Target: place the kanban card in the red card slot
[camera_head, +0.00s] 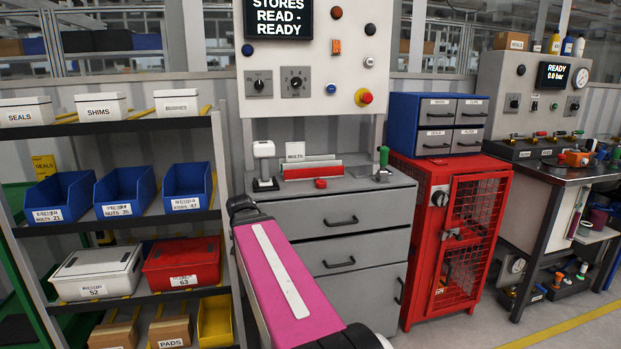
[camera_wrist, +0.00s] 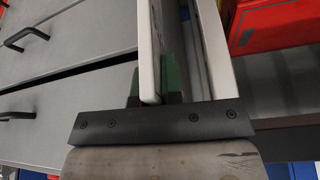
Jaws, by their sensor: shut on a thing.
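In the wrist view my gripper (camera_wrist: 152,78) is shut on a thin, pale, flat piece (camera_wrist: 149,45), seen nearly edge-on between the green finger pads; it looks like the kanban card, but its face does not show. In the head view the dark wrist end of my arm is low in front of the grey drawer bench, near its left edge, and the held piece cannot be made out. The red card slot (camera_head: 312,171) is on the bench top, above and right of my wrist. A white card marked NUTS (camera_head: 295,151) stands upright at it.
A shelf rack with blue bins (camera_head: 126,190) and a red lidded box (camera_head: 183,264) stands close left of my arm. On the bench are a white device (camera_head: 264,162), a red button (camera_head: 320,183) and a green-handled tool (camera_head: 384,160). A red mesh cabinet (camera_head: 457,235) stands right.

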